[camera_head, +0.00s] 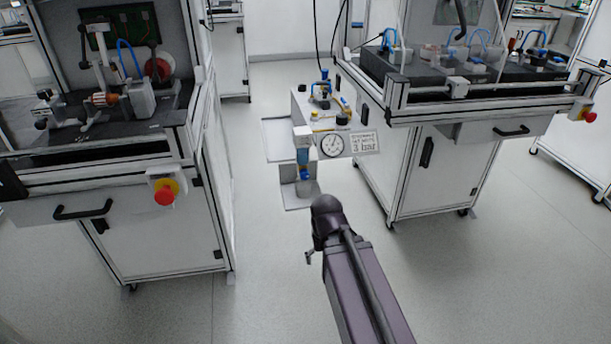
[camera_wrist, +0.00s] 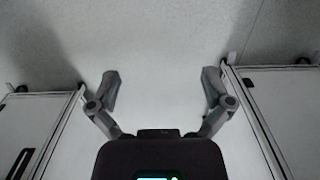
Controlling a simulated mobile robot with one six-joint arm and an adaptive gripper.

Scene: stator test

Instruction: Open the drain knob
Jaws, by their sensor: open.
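A pneumatic unit (camera_head: 320,115) stands between the two benches in the head view, with a round pressure gauge (camera_head: 331,146) and a white sign reading 3 bar. Below its left front hangs a filter bowl (camera_head: 303,157) with a small blue part (camera_head: 306,176) at its underside, which may be the drain knob. It is too small to tell how it is turned. My gripper (camera_wrist: 162,84) is open and empty in the wrist view, its two fingers wide apart over pale floor. The drain knob is not in the wrist view. In the head view my arm ends short of the unit.
A left bench (camera_head: 150,235) with a red emergency button (camera_head: 165,192) and a right bench (camera_head: 440,170) flank the unit. A grey plate (camera_head: 298,203) sits below the bowl. The floor (camera_head: 265,270) in front is clear.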

